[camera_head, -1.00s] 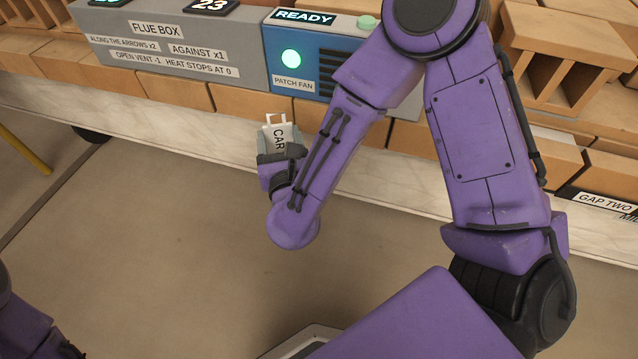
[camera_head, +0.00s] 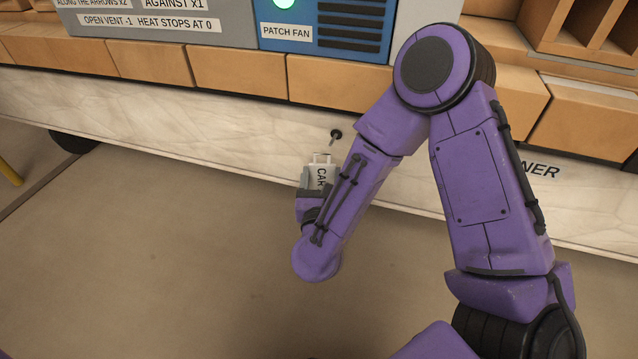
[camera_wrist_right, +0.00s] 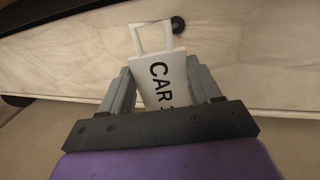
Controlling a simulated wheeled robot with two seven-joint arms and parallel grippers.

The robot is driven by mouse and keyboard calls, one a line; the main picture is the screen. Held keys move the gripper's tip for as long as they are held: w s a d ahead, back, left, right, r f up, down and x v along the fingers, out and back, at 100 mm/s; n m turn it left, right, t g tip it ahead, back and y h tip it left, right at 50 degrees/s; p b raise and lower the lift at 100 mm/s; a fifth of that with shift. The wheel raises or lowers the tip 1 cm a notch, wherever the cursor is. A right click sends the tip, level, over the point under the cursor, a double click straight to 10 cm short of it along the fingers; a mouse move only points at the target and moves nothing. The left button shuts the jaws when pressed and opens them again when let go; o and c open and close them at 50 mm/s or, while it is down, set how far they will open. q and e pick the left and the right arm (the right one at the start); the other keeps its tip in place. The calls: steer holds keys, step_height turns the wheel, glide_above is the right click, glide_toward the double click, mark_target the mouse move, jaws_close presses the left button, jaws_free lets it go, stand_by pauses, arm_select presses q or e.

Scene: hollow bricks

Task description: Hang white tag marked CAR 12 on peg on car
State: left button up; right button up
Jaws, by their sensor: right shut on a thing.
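The white tag (camera_head: 321,176) with black "CAR" lettering is held in my right gripper (camera_head: 313,184). In the right wrist view the tag (camera_wrist_right: 160,82) stands between the two grey fingers of the gripper (camera_wrist_right: 162,90), with its open square loop pointing up and away. The end of its lettering is hidden by the gripper. The peg (camera_head: 336,135) is a small dark round base with a thin pin on the car's pale side (camera_head: 240,130). It is just above the tag's loop in the head view. In the wrist view the peg's dark base (camera_wrist_right: 178,25) is beside the loop's upper right. My left gripper is not in view.
Orange hollow bricks (camera_head: 235,75) line the car's top above the pale side. A blue patch fan box (camera_head: 340,12) and a grey flue box (camera_head: 150,40) stand on them. A dark wheel (camera_head: 73,141) is at lower left. The floor (camera_head: 150,260) in front is clear.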

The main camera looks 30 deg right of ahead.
steer(key=w+d+f, duration=0.1)
steer(key=w+d, duration=0.4)
steer(key=d, duration=0.1)
steer(key=shift+f, duration=0.25)
stand_by(0.6)
stand_by(0.4)
steer(key=o, duration=1.1)
steer(key=shift+o, duration=0.2)
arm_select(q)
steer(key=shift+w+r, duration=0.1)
arm_select(e)
steer(key=shift+a, duration=0.1)
steer(key=p+v, duration=0.2)
steer(key=v, duration=0.7)
steer(key=shift+s+a+r, duration=0.1)
steer(key=shift+s, duration=0.2)
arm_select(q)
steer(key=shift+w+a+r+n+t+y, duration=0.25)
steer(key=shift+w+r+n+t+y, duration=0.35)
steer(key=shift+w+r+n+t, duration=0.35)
arm_select(e)
steer(key=shift+s+a, duration=0.2)
steer(key=shift+s, duration=0.15)
